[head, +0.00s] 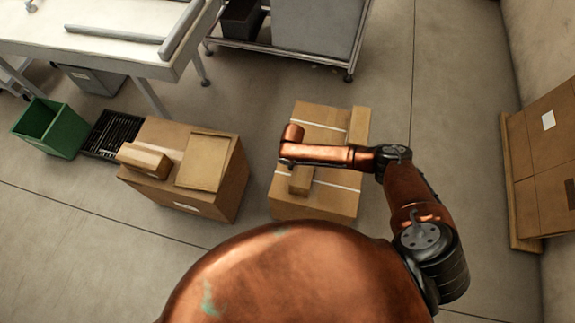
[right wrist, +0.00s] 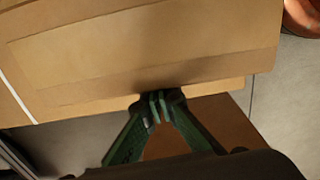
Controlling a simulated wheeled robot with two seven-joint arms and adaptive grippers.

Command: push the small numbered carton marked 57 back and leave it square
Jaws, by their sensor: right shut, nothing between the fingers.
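No number is readable, so I cannot tell which carton is marked 57. A small carton (head: 301,181) lies on the big strapped carton (head: 313,207), partly hidden under my right forearm. Another narrow carton (head: 358,126) stands along the right side of the strapped carton. My right gripper is mostly hidden by its arm in the head view. In the right wrist view my right gripper (right wrist: 160,105) is shut and empty, its fingertips at the lower edge of a cardboard face (right wrist: 150,55). I cannot tell whether they touch it. My left gripper is out of view.
A second big carton (head: 228,195) to the left bears a small box (head: 144,158) and a flat cardboard piece (head: 203,160). A green bin (head: 50,128) and black crate (head: 110,134) stand further left. Cartons on a pallet (head: 515,215) line the right wall. Floor between is clear.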

